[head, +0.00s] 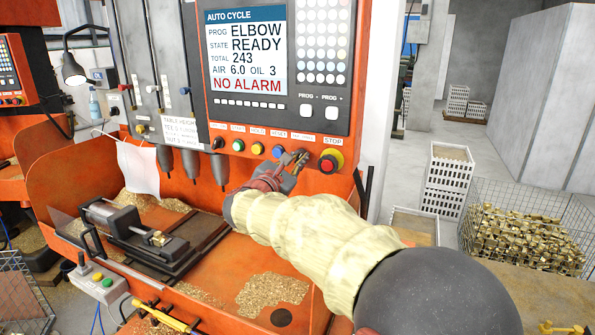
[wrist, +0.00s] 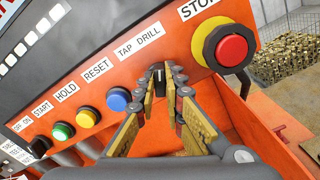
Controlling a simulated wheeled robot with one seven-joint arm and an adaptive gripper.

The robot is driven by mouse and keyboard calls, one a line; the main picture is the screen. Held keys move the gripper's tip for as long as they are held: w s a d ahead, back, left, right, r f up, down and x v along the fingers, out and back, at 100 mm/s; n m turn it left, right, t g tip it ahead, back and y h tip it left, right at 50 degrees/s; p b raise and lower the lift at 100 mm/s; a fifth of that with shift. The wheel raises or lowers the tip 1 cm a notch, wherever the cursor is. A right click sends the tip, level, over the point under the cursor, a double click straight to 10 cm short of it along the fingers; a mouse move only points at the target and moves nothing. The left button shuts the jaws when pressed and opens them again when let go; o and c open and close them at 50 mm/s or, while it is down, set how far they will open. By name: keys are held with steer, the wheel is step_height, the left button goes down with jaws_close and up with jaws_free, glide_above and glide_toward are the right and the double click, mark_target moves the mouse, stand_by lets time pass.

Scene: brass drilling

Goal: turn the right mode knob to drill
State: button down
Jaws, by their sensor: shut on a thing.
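The right mode knob (wrist: 158,72) is small and black, on the orange panel below the TAP DRILL label (wrist: 139,42) in the wrist view. My gripper (wrist: 165,84) is shut on this knob, with one brass-coloured finger on each side. The fingers partly cover the knob, and I cannot tell for sure which mode it points to. In the head view my gripper (head: 297,162) reaches the panel between the blue button and the red stop button, and hides the knob.
The red STOP button (wrist: 232,50) with its yellow collar is close right of my gripper. The blue RESET button (wrist: 117,99) is close left. Yellow, green and a black OFF/ON knob (wrist: 40,147) continue the row. The display (head: 245,52) reads READY, NO ALARM.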

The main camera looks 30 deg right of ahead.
stand_by(0.5)
steer(key=c, duration=1.9)
jaws_free()
steer(key=v, duration=1.2)
steer(key=shift+m, duration=0.3)
